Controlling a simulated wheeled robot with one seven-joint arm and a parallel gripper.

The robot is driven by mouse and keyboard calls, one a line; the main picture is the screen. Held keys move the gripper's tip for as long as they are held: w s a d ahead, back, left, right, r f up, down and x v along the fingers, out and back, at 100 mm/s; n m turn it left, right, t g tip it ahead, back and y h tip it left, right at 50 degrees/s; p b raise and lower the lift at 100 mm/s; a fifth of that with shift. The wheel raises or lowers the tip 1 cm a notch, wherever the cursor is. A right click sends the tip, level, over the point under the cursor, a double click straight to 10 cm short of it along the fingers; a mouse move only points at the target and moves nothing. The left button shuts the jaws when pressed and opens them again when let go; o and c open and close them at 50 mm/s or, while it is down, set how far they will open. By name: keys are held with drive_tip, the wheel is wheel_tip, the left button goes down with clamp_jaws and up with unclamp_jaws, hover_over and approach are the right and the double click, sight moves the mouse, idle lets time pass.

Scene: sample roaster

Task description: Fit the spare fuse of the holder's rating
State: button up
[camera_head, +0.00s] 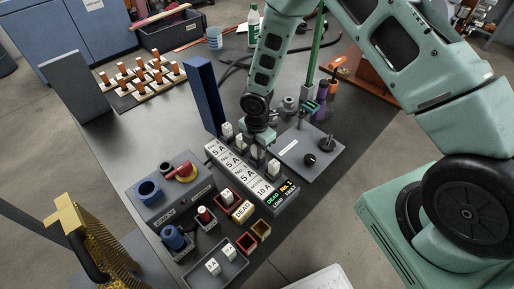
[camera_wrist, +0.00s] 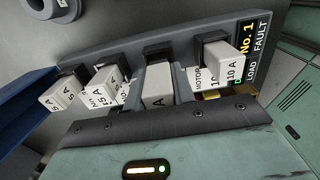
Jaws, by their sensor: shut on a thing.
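The grey fuse board (camera_head: 265,199) stands on the bench with a row of white fuses and printed ratings of 5 A and 10 A. My gripper (camera_head: 258,138) is low over this row. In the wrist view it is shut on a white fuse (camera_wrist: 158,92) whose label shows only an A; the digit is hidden. That fuse is in line with a black holder (camera_wrist: 158,52); I cannot tell whether it is seated. A grey tray (camera_head: 236,275) holds loose white fuses (camera_head: 213,266).
The board's display (camera_head: 283,194) reads DEAD No. 1, LOAD, FAULT. A tall blue panel (camera_head: 204,97) stands close behind the board's left end. A grey box with knobs (camera_head: 310,158) is on the right.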

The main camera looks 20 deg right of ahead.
drive_tip(key=shift+f+b, duration=0.35)
drive_tip(key=shift+f, duration=0.05)
drive_tip(key=shift+f+b, duration=0.4)
drive_tip(key=shift+f, duration=0.2)
drive_tip(key=shift+r, duration=0.1)
drive_tip(key=shift+r+p, duration=0.85)
drive_tip(key=shift+r, duration=0.05)
drive_tip(key=shift+r, duration=0.1)
